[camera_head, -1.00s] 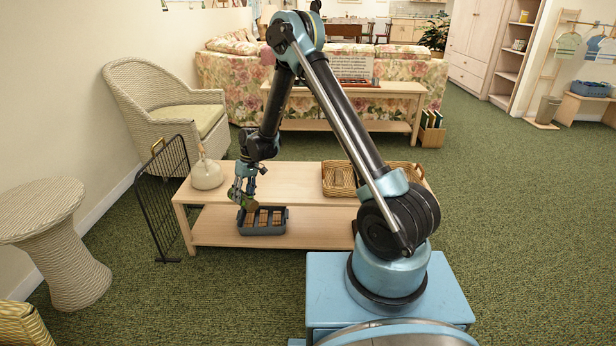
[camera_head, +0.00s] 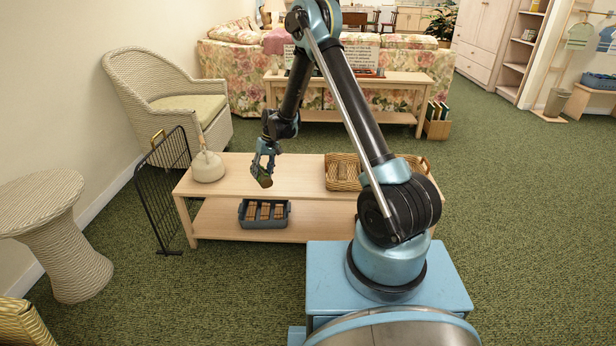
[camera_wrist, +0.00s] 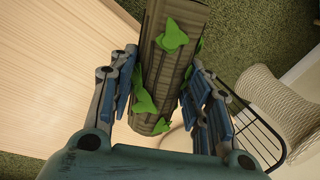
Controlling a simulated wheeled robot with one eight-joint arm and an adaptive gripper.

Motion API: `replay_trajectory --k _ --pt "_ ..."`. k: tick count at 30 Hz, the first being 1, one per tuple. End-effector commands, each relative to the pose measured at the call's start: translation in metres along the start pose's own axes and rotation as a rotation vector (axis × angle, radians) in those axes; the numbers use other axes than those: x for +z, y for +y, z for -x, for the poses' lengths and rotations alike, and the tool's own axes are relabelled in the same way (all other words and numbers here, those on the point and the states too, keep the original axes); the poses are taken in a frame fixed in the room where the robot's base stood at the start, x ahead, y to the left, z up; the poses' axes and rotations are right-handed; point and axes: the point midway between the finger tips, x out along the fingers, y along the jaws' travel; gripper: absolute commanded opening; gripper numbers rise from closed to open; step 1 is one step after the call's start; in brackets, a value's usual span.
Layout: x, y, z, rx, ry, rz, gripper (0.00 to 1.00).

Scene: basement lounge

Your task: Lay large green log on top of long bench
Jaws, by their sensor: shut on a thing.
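The green log (camera_head: 264,181) is brown-grey with bright green leaves, and it also shows in the wrist view (camera_wrist: 168,62). My gripper (camera_head: 263,168) has its fingers on both sides of the log and is shut on it. In the wrist view my gripper (camera_wrist: 166,95) covers only the log's near part. The long bench (camera_head: 300,182) is low, pale wood, with a lower shelf. In the head view the log shows over the bench top, left of its middle. The wrist view shows pale wood (camera_wrist: 60,70) beside and beneath the log. Its exact height over the top cannot be told.
A pale kettle-like pot (camera_head: 207,168) stands at the bench's left end. A wicker basket (camera_head: 342,172) stands right of the middle. A blue crate (camera_head: 264,214) with wooden blocks sits on the lower shelf. A black metal gate (camera_head: 163,190) stands left. Bench top between pot and basket is clear.

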Motion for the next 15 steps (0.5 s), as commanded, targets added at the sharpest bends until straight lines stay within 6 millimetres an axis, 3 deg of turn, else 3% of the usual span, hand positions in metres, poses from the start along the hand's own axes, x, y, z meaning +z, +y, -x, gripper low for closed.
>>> replay_trajectory --k 1,7,12,15 --pt "-0.010 0.026 0.009 0.000 0.023 -0.077 0.14" --pt "-0.038 0.106 0.039 -0.005 0.104 -0.344 0.14" --pt "-0.047 0.148 0.055 -0.010 0.144 -0.479 0.14" --pt "-0.050 0.159 0.058 -0.012 0.155 -0.516 0.14"
